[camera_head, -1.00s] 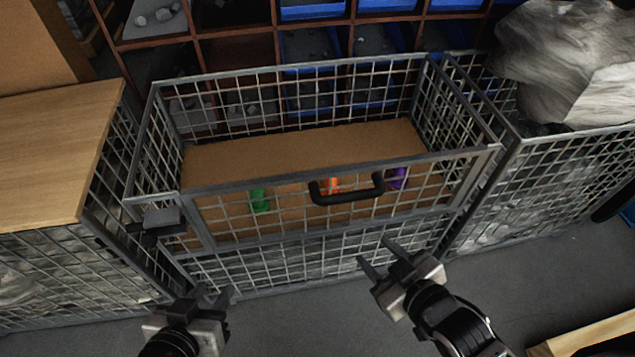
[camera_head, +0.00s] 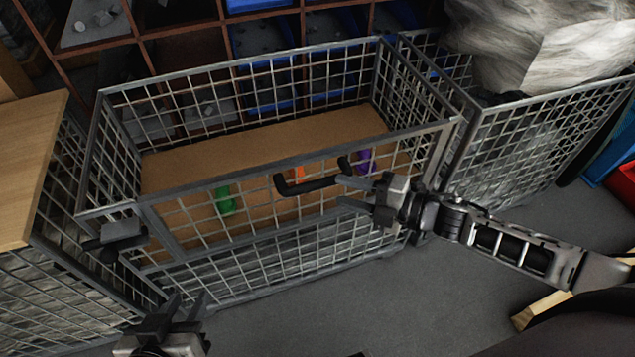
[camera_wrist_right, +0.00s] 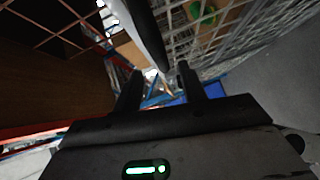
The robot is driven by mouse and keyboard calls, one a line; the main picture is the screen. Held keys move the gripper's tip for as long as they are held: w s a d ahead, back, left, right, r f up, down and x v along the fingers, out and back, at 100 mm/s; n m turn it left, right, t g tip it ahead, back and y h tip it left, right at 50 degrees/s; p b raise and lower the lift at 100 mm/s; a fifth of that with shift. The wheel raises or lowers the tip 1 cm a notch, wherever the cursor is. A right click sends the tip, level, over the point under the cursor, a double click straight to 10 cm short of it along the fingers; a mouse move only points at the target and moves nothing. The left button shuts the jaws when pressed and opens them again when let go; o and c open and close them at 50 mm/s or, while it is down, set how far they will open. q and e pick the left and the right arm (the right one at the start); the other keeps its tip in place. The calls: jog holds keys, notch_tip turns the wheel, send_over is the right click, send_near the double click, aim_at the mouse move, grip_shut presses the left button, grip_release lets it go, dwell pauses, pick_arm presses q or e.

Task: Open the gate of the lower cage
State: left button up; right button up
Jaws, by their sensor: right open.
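The lower cage (camera_head: 88,180) is a grey wire-mesh box in the middle of the head view. Its front mesh gate (camera_head: 172,238) stands upright across the front, with a black bar handle (camera_head: 308,187) near its top. A dark latch block (camera_head: 118,234) sits at the gate's left end. My right gripper (camera_head: 343,192) is open at the handle's right part. In the right wrist view its fingers (camera_wrist_right: 160,82) are apart, and a dark bar, apparently the handle (camera_wrist_right: 150,35), shows just beyond them; contact is unclear. My left gripper (camera_head: 182,305) is open and empty, low in front of the latch side.
Green (camera_head: 225,200), orange (camera_head: 298,174) and purple (camera_head: 364,160) items stand inside the cage by the gate. Another cage (camera_head: 540,130) with a grey wrapped load adjoins on the right. A wooden-topped cage (camera_head: 28,150) stands left. Shelves with blue bins are behind.

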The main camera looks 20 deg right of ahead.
aim_at(324, 187)
jog(key=x, duration=0.7)
grip_shut()
jog(key=shift+a+f, duration=0.1)
